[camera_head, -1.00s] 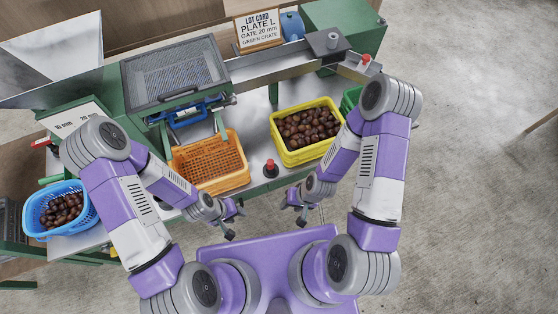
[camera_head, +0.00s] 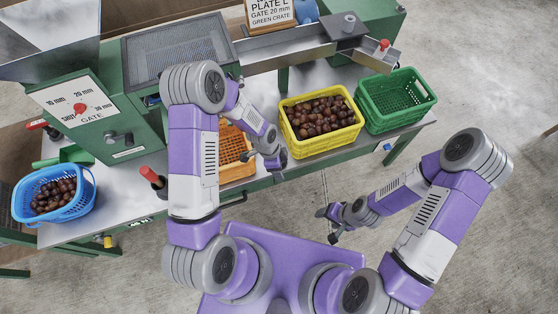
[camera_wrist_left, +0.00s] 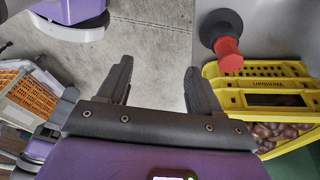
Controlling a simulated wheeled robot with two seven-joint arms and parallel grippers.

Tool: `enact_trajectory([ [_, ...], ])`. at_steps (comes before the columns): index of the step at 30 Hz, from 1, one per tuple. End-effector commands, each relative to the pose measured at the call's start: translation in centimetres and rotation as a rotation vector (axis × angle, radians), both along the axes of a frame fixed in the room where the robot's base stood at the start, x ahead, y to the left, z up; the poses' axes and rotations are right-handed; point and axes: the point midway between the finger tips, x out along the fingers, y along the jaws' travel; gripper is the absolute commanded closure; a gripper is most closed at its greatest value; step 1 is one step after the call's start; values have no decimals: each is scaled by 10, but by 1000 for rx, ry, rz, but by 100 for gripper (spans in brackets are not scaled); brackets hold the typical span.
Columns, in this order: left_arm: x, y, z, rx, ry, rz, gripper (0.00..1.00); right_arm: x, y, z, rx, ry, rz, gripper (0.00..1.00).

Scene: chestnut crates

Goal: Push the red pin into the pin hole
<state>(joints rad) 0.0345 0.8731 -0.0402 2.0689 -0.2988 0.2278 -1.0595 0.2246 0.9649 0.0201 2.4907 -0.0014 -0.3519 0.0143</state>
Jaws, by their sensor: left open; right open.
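A red-topped pin (camera_head: 383,45) stands on the metal chute (camera_head: 372,57) at the back right. I cannot make out a pin hole or how deep the pin sits. A similar red knob on a black base shows in the left wrist view (camera_wrist_left: 229,50), beside the yellow crate; in the head view my left arm seems to cover it. My left gripper (camera_head: 277,166) is by the bench's front edge, between the orange and yellow crates; its fingers are apart and empty in the left wrist view (camera_wrist_left: 158,85). My right gripper (camera_head: 327,226) is open and empty over the floor, far from the pin.
A yellow crate of chestnuts (camera_head: 290,140) and an empty-looking green crate (camera_head: 385,125) stand below the chute. An orange crate (camera_head: 240,172) is partly behind my left arm. A blue basket of chestnuts (camera_head: 25,212), a gate dial (camera_head: 80,108) and another red knob (camera_head: 152,177) are left.

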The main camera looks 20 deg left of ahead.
Motion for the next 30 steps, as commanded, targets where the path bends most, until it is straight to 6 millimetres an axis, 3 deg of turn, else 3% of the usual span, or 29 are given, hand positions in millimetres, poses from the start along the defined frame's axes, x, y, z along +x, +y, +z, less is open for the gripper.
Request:
enact_trajectory([
  [1,19,4,-9,31,-47,-158,35,0,0,-20,0,0,0,36],
  [6,60,20,-4,135,-129,-635,35,0,0,-46,0,0,0,36],
  [12,84,34,7,210,-148,-931,35,0,0,-60,0,-1,0,36],
  [23,86,34,-19,222,-147,-987,35,0,0,-72,0,-1,0,36],
  [30,83,26,-53,221,-145,-986,35,0,0,-89,0,-1,0,36],
])
